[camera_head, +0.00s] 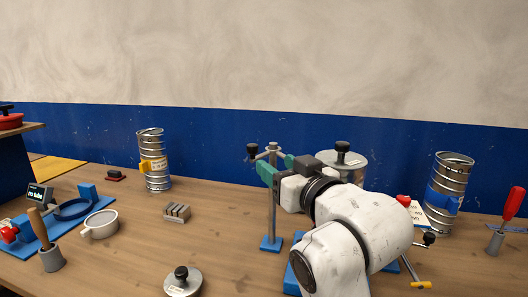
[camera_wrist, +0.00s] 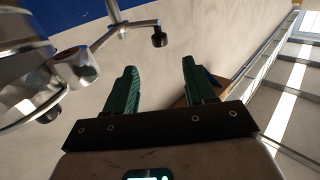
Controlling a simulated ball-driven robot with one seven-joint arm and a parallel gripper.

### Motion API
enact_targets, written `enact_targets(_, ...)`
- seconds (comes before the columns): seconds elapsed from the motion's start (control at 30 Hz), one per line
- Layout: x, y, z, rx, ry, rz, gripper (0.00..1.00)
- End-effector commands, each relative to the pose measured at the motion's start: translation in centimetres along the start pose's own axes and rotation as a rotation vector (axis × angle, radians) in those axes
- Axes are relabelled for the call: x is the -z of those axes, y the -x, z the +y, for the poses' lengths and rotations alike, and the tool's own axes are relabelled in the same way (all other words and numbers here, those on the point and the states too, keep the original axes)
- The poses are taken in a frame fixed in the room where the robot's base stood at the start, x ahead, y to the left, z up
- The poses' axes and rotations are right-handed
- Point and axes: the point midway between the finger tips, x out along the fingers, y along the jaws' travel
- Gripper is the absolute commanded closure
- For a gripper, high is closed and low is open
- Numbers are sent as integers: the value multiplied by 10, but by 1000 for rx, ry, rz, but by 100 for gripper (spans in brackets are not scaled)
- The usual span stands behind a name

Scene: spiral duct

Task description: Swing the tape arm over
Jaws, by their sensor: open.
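A grey post stand (camera_head: 272,205) on a blue foot rises in the middle of the table. A short horizontal arm with a black knob (camera_head: 253,149) sits at its top. In the wrist view a grey arm (camera_wrist: 120,25) with a black knob (camera_wrist: 159,38) shows beyond the fingers. No label marks the tape arm, so I cannot tell for certain which part it is. My gripper (camera_head: 278,167) is beside the post top in the head view. Its green fingers (camera_wrist: 159,65) are apart with nothing between them. My arm hides part of the blue fixture behind it.
A lidded metal cylinder (camera_head: 348,166) stands behind my gripper. Spiral duct pieces stand at left (camera_head: 154,165) and right (camera_head: 449,190). A crank with a yellow end (camera_head: 421,284) sits right of my arm. A round knobbed lid (camera_head: 183,282) lies in front. Table between is fairly clear.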

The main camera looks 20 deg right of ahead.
Motion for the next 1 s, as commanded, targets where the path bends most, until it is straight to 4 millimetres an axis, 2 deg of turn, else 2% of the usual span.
enact_targets(0.17, 3, -13, 0, 1, 1, 3, 46)
enact_targets(0.6, 2, -88, 0, 0, 0, 1, 46)
enact_targets(0.8, 2, -105, 0, 1, 0, 2, 46)
enact_targets(1.0, 1, -108, 0, 1, 0, 3, 46)
